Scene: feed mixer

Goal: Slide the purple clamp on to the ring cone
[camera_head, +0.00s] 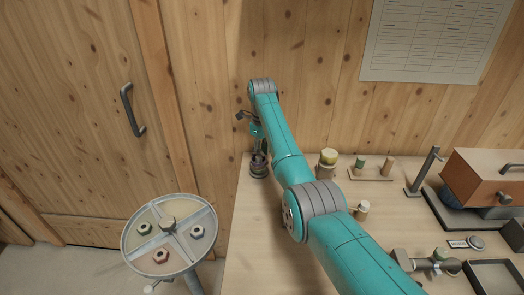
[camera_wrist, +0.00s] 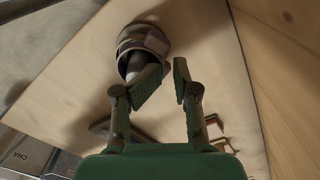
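A dark, rounded fixture with a purple band stands at the back left corner of the table. I take the band for the purple clamp (camera_head: 259,158) and the dark body for the ring cone (camera_head: 258,171). In the wrist view the clamp (camera_wrist: 152,40) is a dull purple-brown band with a squarish block, around or against the pale and dark round body. I cannot tell how fully it is seated. My gripper (camera_wrist: 168,72) has its fingers apart with nothing visible between them. The left finger overlaps the round body's lower edge. In the head view my gripper (camera_head: 256,145) is small and dark, just above the fixture.
A brown box (camera_head: 487,178) and a dark tray (camera_head: 494,276) lie farther right. A round wheel with nuts (camera_head: 196,231) stands left of the table. The wooden wall is close behind.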

